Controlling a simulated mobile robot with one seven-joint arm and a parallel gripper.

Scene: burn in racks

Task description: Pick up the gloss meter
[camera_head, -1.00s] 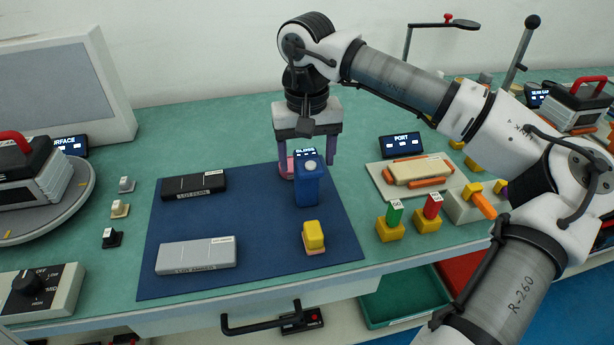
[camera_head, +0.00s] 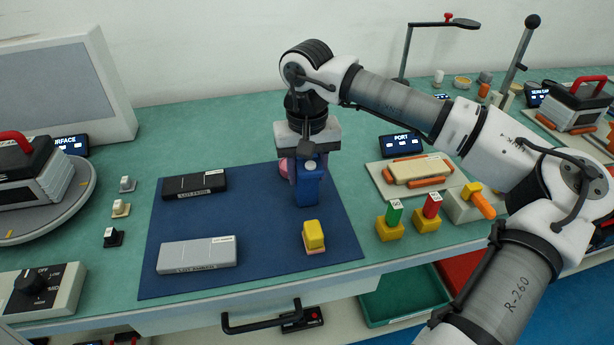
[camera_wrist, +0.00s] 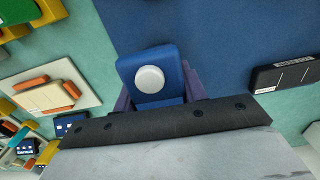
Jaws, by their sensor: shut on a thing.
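The blue device (camera_head: 308,188) with a round pale button on top, which I take as the gloss meter, stands upright at the back right part of the dark blue mat (camera_head: 255,262). My gripper (camera_head: 308,172) points down over it and is shut on its upper part. In the wrist view the blue device (camera_wrist: 150,78) shows its white button between my purple fingers, one at each side. I cannot see a gap below the device, and its lower back is hidden.
A yellow block (camera_head: 313,236) sits just in front on the mat. A black case (camera_head: 194,185) and a grey case (camera_head: 197,255) lie to the left. Green and red pieces on yellow bases stand right.

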